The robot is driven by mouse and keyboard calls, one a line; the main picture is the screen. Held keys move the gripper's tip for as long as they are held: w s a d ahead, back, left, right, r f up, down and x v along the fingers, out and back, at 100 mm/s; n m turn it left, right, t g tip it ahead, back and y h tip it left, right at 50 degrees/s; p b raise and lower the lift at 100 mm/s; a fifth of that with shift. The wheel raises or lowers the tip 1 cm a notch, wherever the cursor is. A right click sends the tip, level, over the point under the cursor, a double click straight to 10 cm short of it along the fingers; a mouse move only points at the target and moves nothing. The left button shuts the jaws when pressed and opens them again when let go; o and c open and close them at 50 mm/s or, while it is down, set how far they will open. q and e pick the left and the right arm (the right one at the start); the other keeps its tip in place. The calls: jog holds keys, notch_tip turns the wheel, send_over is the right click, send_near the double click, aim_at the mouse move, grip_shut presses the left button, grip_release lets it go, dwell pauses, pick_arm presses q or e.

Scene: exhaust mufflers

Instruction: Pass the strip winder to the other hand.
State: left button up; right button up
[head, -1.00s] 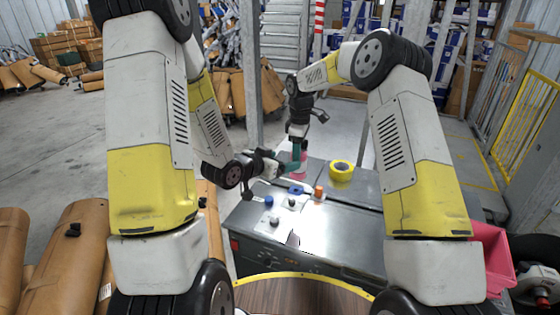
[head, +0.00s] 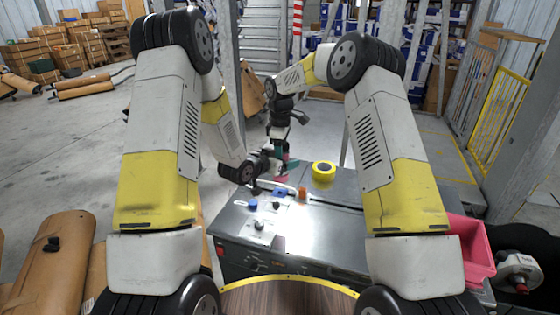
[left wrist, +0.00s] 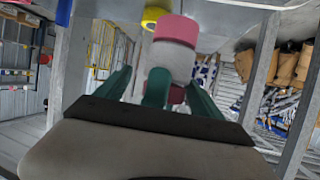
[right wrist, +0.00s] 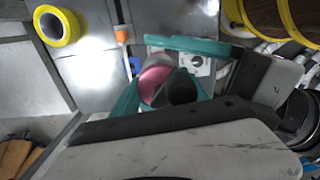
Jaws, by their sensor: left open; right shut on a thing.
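The strip winder (left wrist: 172,60) shows in the left wrist view as a pink and pale grey rounded body; its pink part also shows in the right wrist view (right wrist: 156,80). My right gripper (right wrist: 165,90) is shut on it, with teal fingers beside it. My left gripper (left wrist: 158,84) is open, its teal fingers on either side of the winder's lower part. I cannot tell whether they touch it. In the head view the two grippers meet above the bench's far left side, where the winder is small and mostly hidden. Part of the left gripper shows in the right wrist view.
A grey metal bench (head: 300,232) stands below, with a yellow ring roll (head: 323,170), an orange knob (head: 303,193) and blue knobs on top. A pink bin (head: 470,250) is at its right.

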pick_arm(q)
jog(key=shift+d, duration=0.1)
jog(key=c, duration=1.4)
jog(key=shift+s, duration=0.1)
jog(key=shift+c, duration=0.8)
pick_arm(e)
jog(key=o, duration=1.6)
jog(key=shift+w, duration=0.1)
jog(key=shift+c, duration=0.2)
pick_arm(q)
jog(key=shift+d, duration=0.1)
pick_arm(e)
jog(key=shift+r, duration=0.15)
